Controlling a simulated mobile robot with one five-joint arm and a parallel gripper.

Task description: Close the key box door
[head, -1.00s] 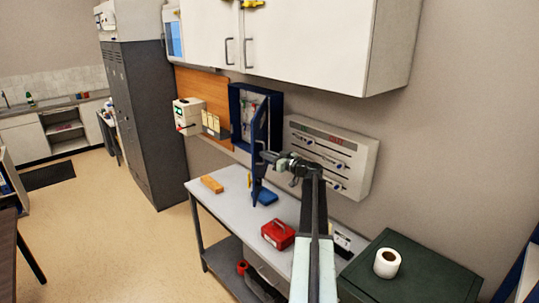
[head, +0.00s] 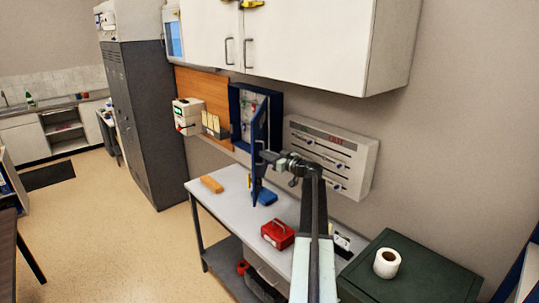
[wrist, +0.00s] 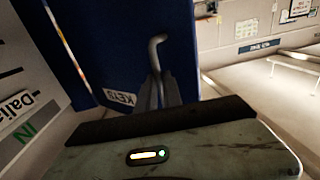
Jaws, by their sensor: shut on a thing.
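The blue key box (head: 236,130) hangs on the wall above the bench, with keys showing inside. Its blue door (head: 259,130) stands swung out, seen nearly edge-on in the head view. The grey door handle (wrist: 154,52) runs down between the fingers of my gripper (wrist: 160,90). My gripper (head: 266,156) is at the right side of the door in the head view, shut on the handle. The fingertips are small and partly dark.
Right of the door is a grey wall panel (head: 330,155) with several levers. Below, the bench (head: 230,195) bears a red box (head: 278,234), a blue object (head: 267,197) and an orange block (head: 211,184). White cupboards (head: 300,40) hang above. A dark green cabinet (head: 420,275) stands right.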

